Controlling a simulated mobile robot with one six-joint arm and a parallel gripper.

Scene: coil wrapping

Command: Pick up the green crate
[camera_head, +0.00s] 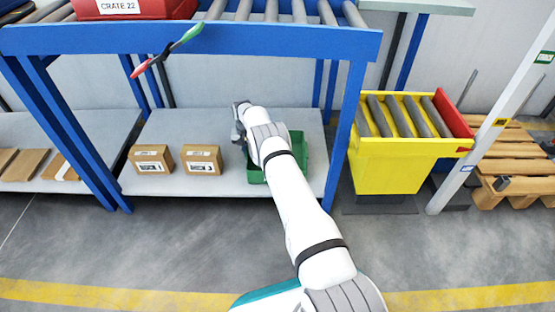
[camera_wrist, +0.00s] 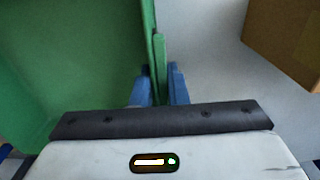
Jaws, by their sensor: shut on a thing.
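The green crate (camera_head: 298,145) sits on the grey lower shelf under the blue conveyor frame, partly hidden behind my arm in the head view. In the wrist view the crate (camera_wrist: 70,60) fills the left side, and its inside looks empty where it shows. My gripper (camera_wrist: 160,84) has its blue fingers on both sides of the crate's wall, shut on it. In the head view my gripper (camera_head: 238,125) is at the crate's left side, its fingertips hard to make out.
Two cardboard boxes (camera_head: 152,160) (camera_head: 201,160) stand on the shelf (camera_head: 225,186) left of the crate. The blue frame (camera_head: 250,42) and rollers are above, with a red crate (camera_head: 130,9). A yellow roller cart (camera_head: 392,165) stands right, beyond a blue leg (camera_head: 344,140).

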